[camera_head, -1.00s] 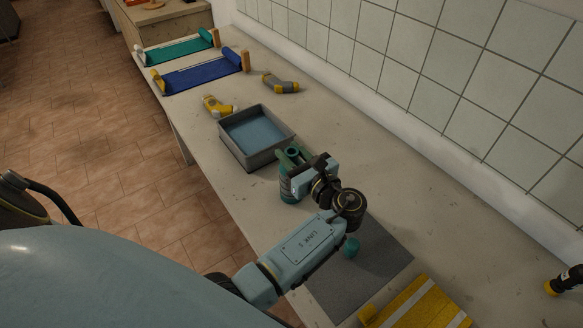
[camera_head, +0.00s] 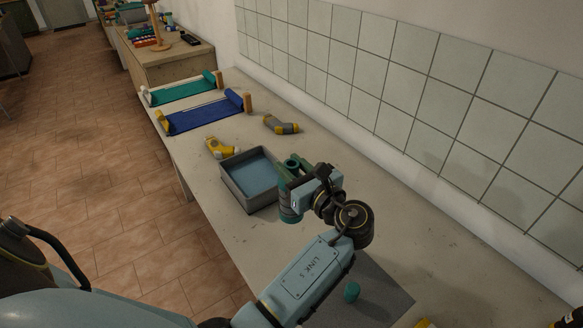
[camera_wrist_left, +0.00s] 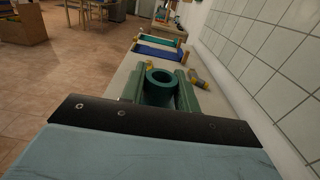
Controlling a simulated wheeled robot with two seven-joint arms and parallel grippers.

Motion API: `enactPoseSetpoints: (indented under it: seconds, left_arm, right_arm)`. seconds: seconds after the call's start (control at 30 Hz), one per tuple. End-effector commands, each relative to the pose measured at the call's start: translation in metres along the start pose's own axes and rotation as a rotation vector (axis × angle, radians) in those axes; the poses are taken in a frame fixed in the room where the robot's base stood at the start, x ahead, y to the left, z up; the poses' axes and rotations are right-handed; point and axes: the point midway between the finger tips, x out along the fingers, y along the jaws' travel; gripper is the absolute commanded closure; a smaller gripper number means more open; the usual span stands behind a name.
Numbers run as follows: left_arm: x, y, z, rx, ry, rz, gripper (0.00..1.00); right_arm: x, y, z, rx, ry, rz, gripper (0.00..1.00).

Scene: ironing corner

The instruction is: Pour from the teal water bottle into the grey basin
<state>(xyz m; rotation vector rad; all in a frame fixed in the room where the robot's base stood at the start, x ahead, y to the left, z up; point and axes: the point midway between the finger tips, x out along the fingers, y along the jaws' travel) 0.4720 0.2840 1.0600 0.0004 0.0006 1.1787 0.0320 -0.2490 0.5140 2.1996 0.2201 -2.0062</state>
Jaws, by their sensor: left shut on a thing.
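The teal water bottle (camera_head: 290,205) is upright in my left gripper (camera_head: 293,172), just to the right of the grey basin (camera_head: 231,183) in the head view. The gripper's fingers are shut around the upper part of the bottle. In the left wrist view the bottle's open round mouth (camera_wrist_left: 160,78) shows between the two green fingers. The basin is an open rectangular tray with a blue-grey inside floor. My right gripper is not in view.
Beyond the basin lie a yellow spray-like item (camera_head: 221,147), a grey-and-yellow item (camera_head: 281,125), a blue roll (camera_head: 207,114) and a green roll (camera_head: 183,91). A tiled wall (camera_head: 400,90) bounds the counter on the right. The counter between bottle and wall is clear.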

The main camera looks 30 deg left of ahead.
Motion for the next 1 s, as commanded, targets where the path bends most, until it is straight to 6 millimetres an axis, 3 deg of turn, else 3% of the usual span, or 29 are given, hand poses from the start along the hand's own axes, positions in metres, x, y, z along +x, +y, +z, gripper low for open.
enactPoseSetpoints:
  seconds: [0.03, 0.17, 0.57, 0.8, 1.0]
  left_arm:
    - [0.000, 0.000, 0.001, -0.002, -0.002, 0.000, 0.84]
    - [0.000, 0.000, 0.001, -0.002, -0.002, 0.000, 1.00]
    - [0.005, 0.001, 0.001, -0.002, -0.005, -0.040, 1.00]
    - [0.016, 0.000, 0.001, 0.001, -0.008, -0.287, 1.00]
    - [0.001, -0.004, 0.002, 0.003, -0.009, -0.563, 1.00]
  right_arm:
    - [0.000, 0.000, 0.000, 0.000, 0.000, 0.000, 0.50]
    - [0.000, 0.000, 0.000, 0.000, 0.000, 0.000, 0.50]
    - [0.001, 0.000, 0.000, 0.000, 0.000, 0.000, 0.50]
    - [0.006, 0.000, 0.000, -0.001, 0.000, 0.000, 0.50]
    - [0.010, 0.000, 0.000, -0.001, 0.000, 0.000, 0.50]
